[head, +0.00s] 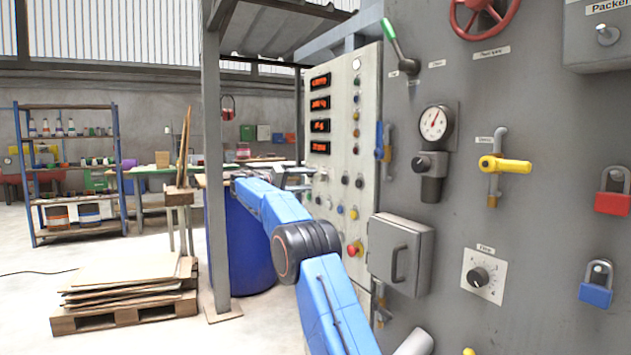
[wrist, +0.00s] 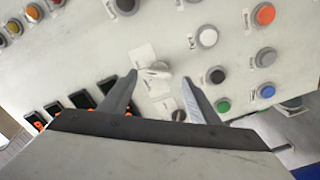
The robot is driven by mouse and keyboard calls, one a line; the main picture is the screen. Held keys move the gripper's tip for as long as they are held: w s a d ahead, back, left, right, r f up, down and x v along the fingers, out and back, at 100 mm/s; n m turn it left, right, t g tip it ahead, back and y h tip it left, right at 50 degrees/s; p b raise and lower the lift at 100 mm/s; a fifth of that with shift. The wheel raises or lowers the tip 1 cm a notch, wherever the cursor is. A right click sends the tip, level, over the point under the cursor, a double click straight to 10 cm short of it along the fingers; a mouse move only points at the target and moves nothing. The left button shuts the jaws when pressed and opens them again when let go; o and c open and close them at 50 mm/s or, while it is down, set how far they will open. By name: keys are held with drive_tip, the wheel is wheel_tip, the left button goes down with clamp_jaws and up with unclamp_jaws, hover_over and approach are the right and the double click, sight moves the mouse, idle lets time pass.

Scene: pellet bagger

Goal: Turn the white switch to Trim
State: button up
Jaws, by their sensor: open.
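The white switch (wrist: 157,71) is a small knob on the pale control panel, with small white labels around it. The label text is too small to read, so I cannot tell which position the switch points to. My gripper (wrist: 158,79) is open, with one dark finger on each side of the switch in the wrist view. I cannot tell whether the fingers touch it or stop short of the panel. In the head view my blue arm reaches toward the panel (head: 341,130), and I cannot make out the switch there.
Round buttons surround the switch, including a white one (wrist: 207,36), a black one (wrist: 216,75) and a green one (wrist: 223,105). Dark displays (wrist: 79,98) sit at lower left. In the head view a grey post (head: 214,150) and a blue drum (head: 245,245) stand close to my arm.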

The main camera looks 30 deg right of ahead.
drive_tip(key=a, duration=1.2)
drive_tip(key=shift+s, duration=0.25)
drive_tip(key=shift+a, duration=0.1)
drive_tip(key=s+d+f+n+t+y, duration=0.1)
drive_tip(key=s+f+n+y, duration=0.15)
drive_tip(key=s, duration=0.85)
drive_tip(key=s+d+f+n+t+y, duration=0.15)
drive_tip(key=s+y, duration=0.25)
drive_tip(key=s, duration=0.6)
drive_tip(key=s+f+n+y, duration=0.1)
drive_tip(key=s+f+y, duration=0.15)
drive_tip(key=s, duration=0.85)
drive_tip(key=s+a+f+y, duration=0.3)
drive_tip(key=s+f, duration=0.5)
drive_tip(key=s, duration=0.3)
drive_tip(key=s+a+f+t+y, duration=0.1)
drive_tip(key=s+a+f+y, duration=0.2)
drive_tip(key=s+a+f, duration=0.2)
drive_tip(key=s+a+f+y, duration=0.3)
drive_tip(key=s+f, duration=0.8)
drive_tip(key=s, duration=0.8)
drive_tip(key=shift+s+a+f+n+t, duration=0.15)
drive_tip(key=shift+a+f+n+t, duration=0.2)
drive_tip(key=shift+a, duration=0.3)
